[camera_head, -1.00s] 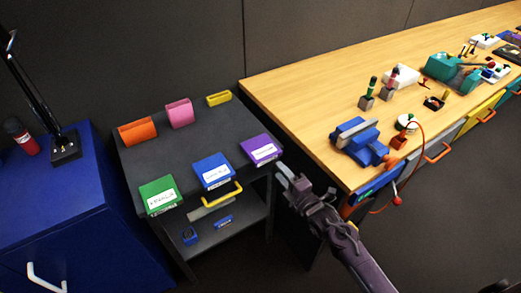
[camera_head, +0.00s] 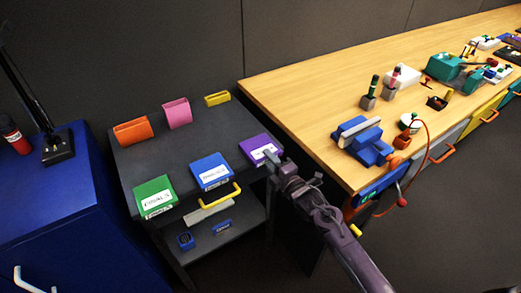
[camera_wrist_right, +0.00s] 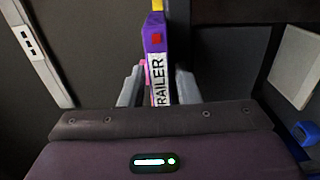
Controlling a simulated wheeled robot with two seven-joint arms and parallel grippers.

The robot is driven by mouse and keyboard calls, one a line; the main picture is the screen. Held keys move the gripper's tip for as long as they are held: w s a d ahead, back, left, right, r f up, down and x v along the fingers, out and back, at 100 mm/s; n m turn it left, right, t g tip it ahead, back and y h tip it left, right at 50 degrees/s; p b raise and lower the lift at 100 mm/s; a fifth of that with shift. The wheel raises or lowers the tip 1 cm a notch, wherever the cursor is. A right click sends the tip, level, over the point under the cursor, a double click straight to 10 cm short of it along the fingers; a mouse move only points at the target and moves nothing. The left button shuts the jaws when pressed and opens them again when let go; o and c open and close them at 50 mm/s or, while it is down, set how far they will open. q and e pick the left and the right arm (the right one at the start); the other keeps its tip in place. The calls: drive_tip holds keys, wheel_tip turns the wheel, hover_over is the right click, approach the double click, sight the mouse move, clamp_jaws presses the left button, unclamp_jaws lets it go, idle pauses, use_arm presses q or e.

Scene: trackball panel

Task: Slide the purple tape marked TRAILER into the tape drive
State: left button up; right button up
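The purple tape (camera_head: 256,144), with a white label, lies at the front right corner of the dark cart top. In the right wrist view the purple tape (camera_wrist_right: 153,42) stands between my fingers, its label reading "RAILER" where it shows. My right gripper (camera_head: 271,158) is at the tape's near end. In the wrist view the right gripper (camera_wrist_right: 158,84) has one finger on each side of the tape, apparently with narrow gaps, so it looks open around it. My left gripper is not in view. I cannot tell which thing is the tape drive.
On the cart (camera_head: 190,139) are a green tape (camera_head: 155,195), a blue tape (camera_head: 211,170), and orange, pink and yellow holders behind. A wooden desk (camera_head: 300,95) with a blue device (camera_head: 365,145) stands right. A blue cabinet (camera_head: 50,205) stands left. Floor is clear at lower right.

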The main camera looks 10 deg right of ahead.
clamp_jaws()
drive_tip(key=shift+r, duration=0.1)
drive_tip(key=shift+r+p, duration=1.3)
drive_tip(key=shift+r, duration=0.15)
